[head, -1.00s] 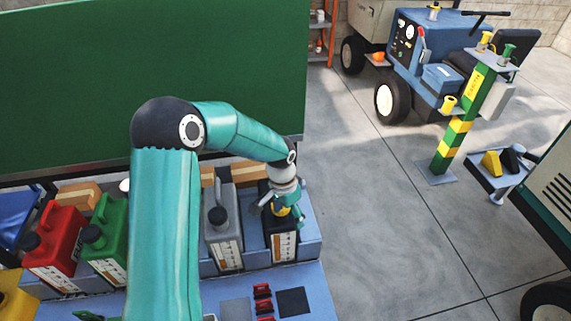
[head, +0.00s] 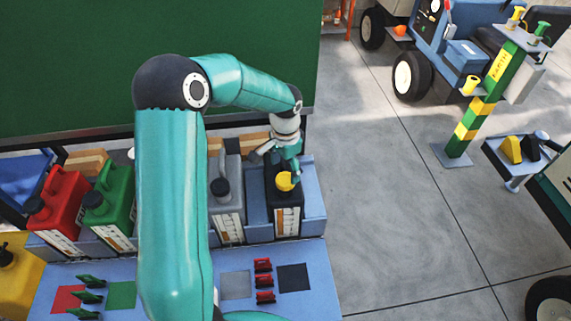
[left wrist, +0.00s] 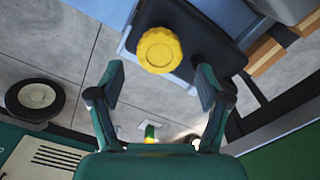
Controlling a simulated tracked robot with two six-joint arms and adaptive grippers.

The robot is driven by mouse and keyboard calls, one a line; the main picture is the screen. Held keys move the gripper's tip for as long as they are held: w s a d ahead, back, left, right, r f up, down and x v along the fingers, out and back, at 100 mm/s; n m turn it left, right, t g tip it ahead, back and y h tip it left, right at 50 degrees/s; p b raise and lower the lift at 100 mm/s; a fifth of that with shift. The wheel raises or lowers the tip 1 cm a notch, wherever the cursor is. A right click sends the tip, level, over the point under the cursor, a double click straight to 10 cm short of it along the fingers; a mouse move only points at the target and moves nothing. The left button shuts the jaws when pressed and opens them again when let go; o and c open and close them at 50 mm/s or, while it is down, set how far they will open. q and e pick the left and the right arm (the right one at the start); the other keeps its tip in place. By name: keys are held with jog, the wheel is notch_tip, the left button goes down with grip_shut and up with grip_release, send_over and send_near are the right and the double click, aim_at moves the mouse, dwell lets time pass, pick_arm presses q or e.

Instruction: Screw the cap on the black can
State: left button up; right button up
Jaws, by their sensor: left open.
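The black can (head: 284,212) stands upright in the rightmost bay of the blue rack. Its yellow cap (head: 286,181) sits on the can's top; I cannot tell how tightly it is seated. In the left wrist view the cap (left wrist: 160,50) shows as a ridged yellow disc on the black can (left wrist: 196,38). My left gripper (head: 282,168) is just above and behind the cap. In the left wrist view its open fingers (left wrist: 161,77) are spread to either side below the cap, with nothing between them. My right gripper is not in view.
A grey can (head: 227,205) stands left of the black can, with green (head: 110,208) and red (head: 62,205) cans farther left. Coloured squares and small red and green clips lie on the blue bench (head: 225,262).

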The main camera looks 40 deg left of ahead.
aim_at(286, 179)
pick_arm(q)
jog(key=shift+f+b, duration=2.15)
jog(key=shift+f, duration=0.95)
jog(key=c, duration=1.2)
jog(key=o, duration=1.2)
jog(key=shift+w, duration=0.1)
jog(key=shift+r, duration=0.1)
notch_tip(286, 179, up, 8)
jog(key=p, duration=0.6)
